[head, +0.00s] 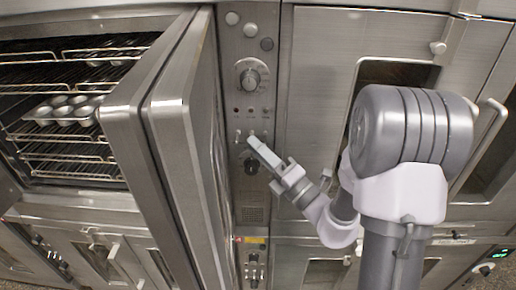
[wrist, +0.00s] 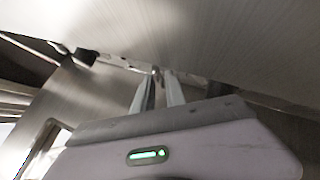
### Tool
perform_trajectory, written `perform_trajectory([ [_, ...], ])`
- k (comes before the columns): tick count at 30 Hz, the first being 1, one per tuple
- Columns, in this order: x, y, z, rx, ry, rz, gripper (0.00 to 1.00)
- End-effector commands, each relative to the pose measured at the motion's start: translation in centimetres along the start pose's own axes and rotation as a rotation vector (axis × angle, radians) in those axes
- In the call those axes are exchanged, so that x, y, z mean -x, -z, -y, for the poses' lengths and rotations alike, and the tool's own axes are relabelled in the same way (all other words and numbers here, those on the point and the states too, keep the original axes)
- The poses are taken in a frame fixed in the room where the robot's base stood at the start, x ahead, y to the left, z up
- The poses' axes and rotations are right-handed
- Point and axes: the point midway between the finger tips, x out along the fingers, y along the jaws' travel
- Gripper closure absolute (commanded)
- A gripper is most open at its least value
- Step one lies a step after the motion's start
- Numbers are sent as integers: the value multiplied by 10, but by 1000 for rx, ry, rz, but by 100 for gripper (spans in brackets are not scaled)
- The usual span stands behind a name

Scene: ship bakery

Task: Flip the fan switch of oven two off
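A narrow steel control panel (head: 254,50) stands between the two ovens in the head view. It carries a row of small toggle switches, with one toggle (head: 238,136) visible left of my gripper (head: 252,141). In the wrist view my gripper (wrist: 158,82) has its two fingers a little apart, with a small metal toggle (wrist: 156,71) at the gap between the fingertips. I cannot tell whether they touch it. The fingers hide part of the switch row. Labels are too small to read, so I cannot tell which toggle is the fan switch or its position.
The left oven's thick door (head: 165,110) stands open close beside the panel. Inside, a muffin tin (head: 64,110) sits on a wire rack (head: 75,152). A large dial (head: 250,79) is above the switches. The right oven door (head: 320,100) is shut.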

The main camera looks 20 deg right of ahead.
Motion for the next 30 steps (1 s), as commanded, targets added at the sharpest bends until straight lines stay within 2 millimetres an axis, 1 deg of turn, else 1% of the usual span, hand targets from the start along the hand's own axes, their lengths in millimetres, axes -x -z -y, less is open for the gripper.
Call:
perform_trajectory([
  [7, 0, -1, 0, 0, -1, 1, 85],
  [11, 12, -1, 1, 0, 1, 3, 85],
  [14, 33, -1, 2, -1, 2, 7, 85],
  [17, 61, -1, 4, 0, 3, 8, 85],
  [22, 118, -2, 4, 0, 4, 11, 85],
  [24, 131, -6, -5, -8, 9, 9, 85],
  [26, 143, -5, -7, -7, 5, 10, 85],
  [27, 153, -4, -3, -2, 3, 10, 85],
  [30, 168, -2, 0, 0, 1, 6, 85],
])
